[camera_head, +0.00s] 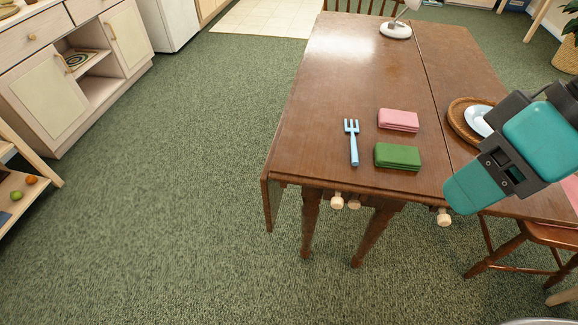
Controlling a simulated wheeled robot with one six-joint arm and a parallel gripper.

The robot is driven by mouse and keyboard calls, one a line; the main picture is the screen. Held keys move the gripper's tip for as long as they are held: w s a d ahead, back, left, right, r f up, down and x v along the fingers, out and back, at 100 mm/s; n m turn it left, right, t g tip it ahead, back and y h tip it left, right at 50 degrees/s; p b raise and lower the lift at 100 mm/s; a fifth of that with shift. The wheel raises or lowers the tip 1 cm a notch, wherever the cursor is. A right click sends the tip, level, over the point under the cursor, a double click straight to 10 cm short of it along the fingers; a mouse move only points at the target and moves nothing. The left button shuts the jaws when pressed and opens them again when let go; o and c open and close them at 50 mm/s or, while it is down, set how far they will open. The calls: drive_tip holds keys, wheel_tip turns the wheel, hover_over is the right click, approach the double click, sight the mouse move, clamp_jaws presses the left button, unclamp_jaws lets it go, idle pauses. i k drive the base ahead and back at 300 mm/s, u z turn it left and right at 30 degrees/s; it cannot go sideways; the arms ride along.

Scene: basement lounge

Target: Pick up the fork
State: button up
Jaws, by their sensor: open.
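A light blue fork (353,143) lies on the brown wooden table (335,75), near its front left part. Its tines point to the back of the table and its handle points to the front. My gripper (470,190) is at the end of the teal and black arm, over the table's front right edge. It is to the right of the fork and well apart from it. No object shows in it, and the gap between its fingers is hard to make out from this angle.
A folded pink cloth (398,119) and a folded green cloth (397,156) lie right of the fork. A woven tray (457,117) with a plate (477,121) is partly behind my arm. The carpet left of the table is clear.

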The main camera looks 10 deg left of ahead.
sight(354, 153)
drive_tip(key=u, duration=0.65)
drive_tip(key=k, duration=0.85)
drive_tip(key=u, duration=0.85)
drive_tip(key=i, duration=1.55)
drive_tip(key=z, duration=1.35)
drive_tip(key=i, duration=0.55)
drive_tip(key=z, duration=0.6)
